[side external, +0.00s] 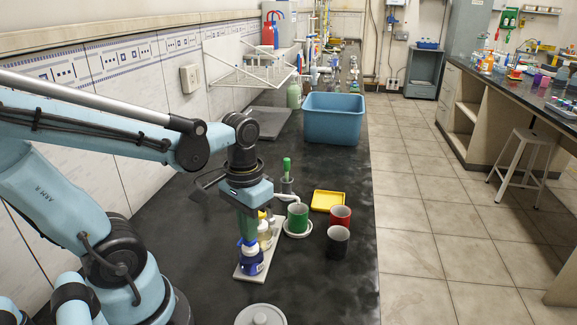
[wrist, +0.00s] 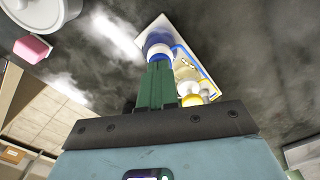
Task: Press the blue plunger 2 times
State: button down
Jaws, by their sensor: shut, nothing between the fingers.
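The blue plunger (side external: 247,243) tops a blue bottle with a white label (side external: 252,262), which stands at the near end of a white tray (side external: 241,276). My gripper (side external: 246,237) points down with its green fingers right at the plunger's top. Whether they touch it, I cannot tell. In the wrist view my gripper's fingertips (wrist: 158,63) are shut together, with nothing between them. They lie over the blue bottle (wrist: 158,40) and partly hide its top. Bottles with yellow (wrist: 191,100) and white tops stand beside it on the tray.
A green cup (side external: 298,216) on a white saucer, a red cup (side external: 341,215), a black cup (side external: 338,241) and a yellow tray (side external: 327,201) stand to the right. A blue bin (side external: 333,117) is farther back. A white lidded pot (side external: 261,315) is at the near edge.

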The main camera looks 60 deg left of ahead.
dwell(0.3)
jog(key=shift+r, duration=1.35)
jog(key=shift+f, duration=0.1)
jog(key=shift+f, duration=1.35)
jog(key=shift+r, duration=1.45)
notch_tip(320, 180, up, 6)
